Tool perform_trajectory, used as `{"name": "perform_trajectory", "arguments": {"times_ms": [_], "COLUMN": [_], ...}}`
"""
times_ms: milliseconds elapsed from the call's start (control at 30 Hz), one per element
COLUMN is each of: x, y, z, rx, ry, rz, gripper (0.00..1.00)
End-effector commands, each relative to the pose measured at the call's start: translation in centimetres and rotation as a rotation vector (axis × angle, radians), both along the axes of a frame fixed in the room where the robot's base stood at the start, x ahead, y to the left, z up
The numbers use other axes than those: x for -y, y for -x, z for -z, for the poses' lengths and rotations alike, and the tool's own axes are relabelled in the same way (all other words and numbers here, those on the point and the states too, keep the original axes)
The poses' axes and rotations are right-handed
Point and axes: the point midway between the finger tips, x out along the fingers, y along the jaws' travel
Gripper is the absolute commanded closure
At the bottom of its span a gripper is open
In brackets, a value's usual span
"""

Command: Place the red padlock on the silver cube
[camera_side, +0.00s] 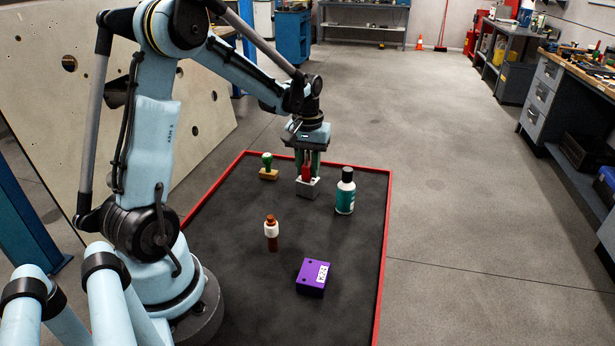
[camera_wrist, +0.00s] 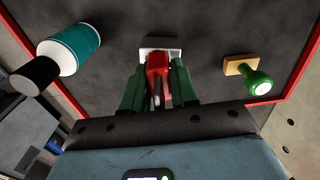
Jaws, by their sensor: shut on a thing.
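The red padlock (camera_side: 306,172) is between the green fingers of my gripper (camera_side: 307,166), which is shut on it. It is upright, directly over the silver cube (camera_side: 308,188), and looks to be touching its top or very close to it. In the wrist view the padlock (camera_wrist: 158,64) is held between the fingertips (camera_wrist: 158,75), with its shackle toward the gripper. The silver cube (camera_wrist: 145,54) shows behind it as a pale face, partly hidden by the padlock and fingers.
A teal bottle with black cap (camera_side: 345,192) stands close right of the cube. A green-handled stamp (camera_side: 268,168) is to the left. A brown bottle (camera_side: 271,233) and a purple box (camera_side: 313,276) stand nearer. The dark mat (camera_side: 345,250) has a red border and free room between.

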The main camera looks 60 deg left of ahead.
Motion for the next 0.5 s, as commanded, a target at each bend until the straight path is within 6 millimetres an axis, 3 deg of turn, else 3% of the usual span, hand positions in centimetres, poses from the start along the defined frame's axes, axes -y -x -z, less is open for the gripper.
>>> {"name": "perform_trajectory", "arguments": {"times_ms": [367, 400, 500], "x": [0.02, 0.02, 0.03], "y": [-0.02, -0.02, -0.01], "z": [0.39, 0.46, 0.42], "rx": [0.000, 0.000, 0.000], "ry": [0.000, 0.000, 0.000], "rz": [0.000, 0.000, 0.000], "gripper": [1.00, 0.71, 0.56]}}
